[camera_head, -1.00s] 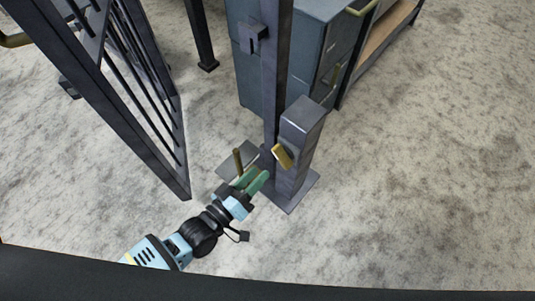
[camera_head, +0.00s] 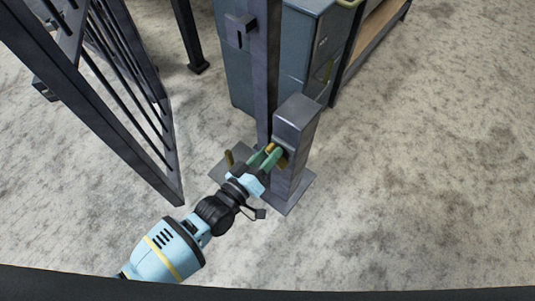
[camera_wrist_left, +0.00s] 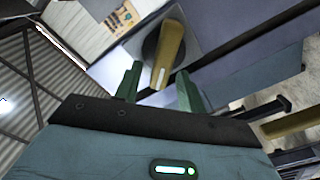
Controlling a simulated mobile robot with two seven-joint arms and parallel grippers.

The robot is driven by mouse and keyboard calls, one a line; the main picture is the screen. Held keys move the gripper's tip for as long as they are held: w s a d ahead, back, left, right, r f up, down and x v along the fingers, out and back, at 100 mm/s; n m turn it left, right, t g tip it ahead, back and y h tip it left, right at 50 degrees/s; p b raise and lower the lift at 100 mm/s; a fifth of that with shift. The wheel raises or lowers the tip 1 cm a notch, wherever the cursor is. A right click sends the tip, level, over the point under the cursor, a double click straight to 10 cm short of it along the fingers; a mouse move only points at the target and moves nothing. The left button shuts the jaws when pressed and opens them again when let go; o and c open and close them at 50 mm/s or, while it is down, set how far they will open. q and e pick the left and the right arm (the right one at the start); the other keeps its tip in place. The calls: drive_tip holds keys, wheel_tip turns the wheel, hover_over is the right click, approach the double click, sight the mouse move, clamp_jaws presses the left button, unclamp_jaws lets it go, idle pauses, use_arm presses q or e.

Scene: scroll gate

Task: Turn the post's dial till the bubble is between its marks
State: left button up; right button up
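The grey post (camera_head: 294,135) stands on a flat base plate beside the gate upright. Its brass dial handle (camera_head: 283,161) is on the side facing my left arm, partly covered by the fingers. In the left wrist view the brass handle (camera_wrist_left: 171,50) sits on a dark round disc on a grey plate, with a white mark near its lower end. My left gripper (camera_head: 268,157) is at the dial. Its green fingers (camera_wrist_left: 157,85) are apart, one either side of the handle's lower end, with a clear gap on the left. I cannot make out the bubble or its marks. My right gripper is out of view.
A dark barred gate leaf (camera_head: 120,110) stands open at the left. Blue-grey cabinets (camera_head: 310,50) stand behind the post. The concrete floor (camera_head: 430,160) at the right is clear.

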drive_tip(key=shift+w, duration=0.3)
use_arm(q)
clamp_jaws()
drive_tip(key=m, duration=0.1)
drive_tip(key=m+p, duration=0.1)
drive_tip(key=m, duration=0.2)
drive_tip(key=shift+s+d+r, duration=0.2)
drive_tip(key=shift+d+r, duration=0.05)
drive_tip(key=shift+d, duration=0.1)
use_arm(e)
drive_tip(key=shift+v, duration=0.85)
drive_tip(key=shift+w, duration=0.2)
use_arm(q)
unclamp_jaws()
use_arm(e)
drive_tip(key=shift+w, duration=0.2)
use_arm(q)
drive_tip(key=shift+a, duration=0.1)
